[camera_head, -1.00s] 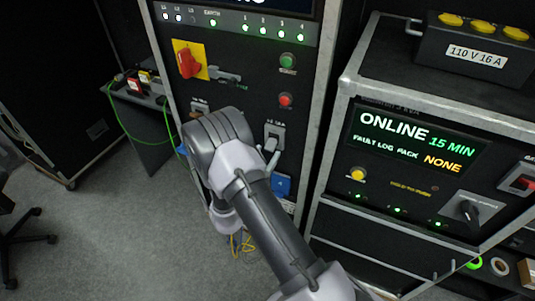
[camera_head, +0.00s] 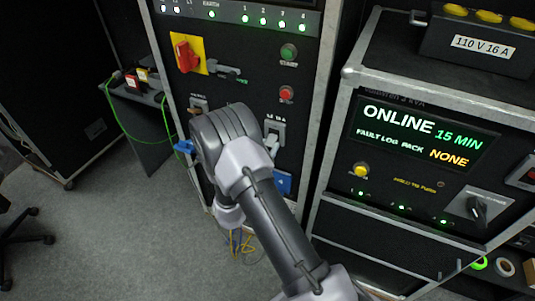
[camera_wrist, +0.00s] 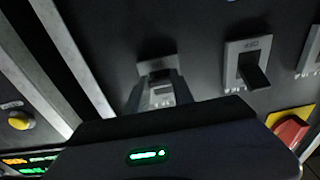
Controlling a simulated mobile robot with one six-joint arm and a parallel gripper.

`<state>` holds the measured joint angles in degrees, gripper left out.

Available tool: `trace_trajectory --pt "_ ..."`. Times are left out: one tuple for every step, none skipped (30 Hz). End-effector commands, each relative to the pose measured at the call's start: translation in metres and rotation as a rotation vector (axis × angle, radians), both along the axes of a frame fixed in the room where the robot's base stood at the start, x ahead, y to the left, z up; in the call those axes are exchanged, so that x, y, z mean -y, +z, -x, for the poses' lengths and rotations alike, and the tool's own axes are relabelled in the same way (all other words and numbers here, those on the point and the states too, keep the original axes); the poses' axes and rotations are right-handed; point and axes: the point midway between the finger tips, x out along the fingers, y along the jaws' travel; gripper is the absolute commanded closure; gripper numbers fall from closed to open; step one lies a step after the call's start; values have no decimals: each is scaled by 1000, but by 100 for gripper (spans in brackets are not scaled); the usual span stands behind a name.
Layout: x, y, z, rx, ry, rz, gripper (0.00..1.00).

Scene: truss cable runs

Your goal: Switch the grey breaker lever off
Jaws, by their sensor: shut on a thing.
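The grey breaker (camera_head: 275,130) is on the black cabinet front in the head view, just right of my arm's bend. In the wrist view the grey breaker (camera_wrist: 157,68) is straight ahead, just beyond my gripper's dark body. My gripper (camera_wrist: 160,88) reaches up to this breaker and is shut on its lever. The jaws and gripper body hide most of the lever, so its exact position cannot be told.
A second grey breaker (camera_wrist: 247,62) with a dark lever stands close beside it. A red rotary switch on a yellow plate (camera_head: 187,55), a green button (camera_head: 289,52) and a red button (camera_head: 286,94) share the panel. A display cabinet (camera_head: 425,135) stands at the right.

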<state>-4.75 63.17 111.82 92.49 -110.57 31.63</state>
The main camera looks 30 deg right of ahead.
Motion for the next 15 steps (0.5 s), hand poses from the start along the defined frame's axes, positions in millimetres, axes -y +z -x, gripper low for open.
trace_trajectory --pt "0 -14 -1 18 0 19 100" --pt "1 -15 -2 27 0 30 100" --pt "1 -16 -2 37 1 44 100" --pt "1 -16 -2 44 1 52 100" --pt "1 -15 -2 50 1 61 100" --pt "2 -15 -2 57 0 70 100" --pt "2 -14 -2 61 0 77 100" --pt "2 -13 -2 65 0 81 100" --pt "2 -12 -2 68 0 85 100" --pt "2 -11 -2 70 0 88 100" --pt "2 -10 -2 70 0 90 100" --pt "2 -9 -2 71 0 91 100" --pt "2 -9 -2 71 0 91 100" --pt "2 -8 -2 71 0 91 100" --pt "2 -8 -2 70 0 90 100"
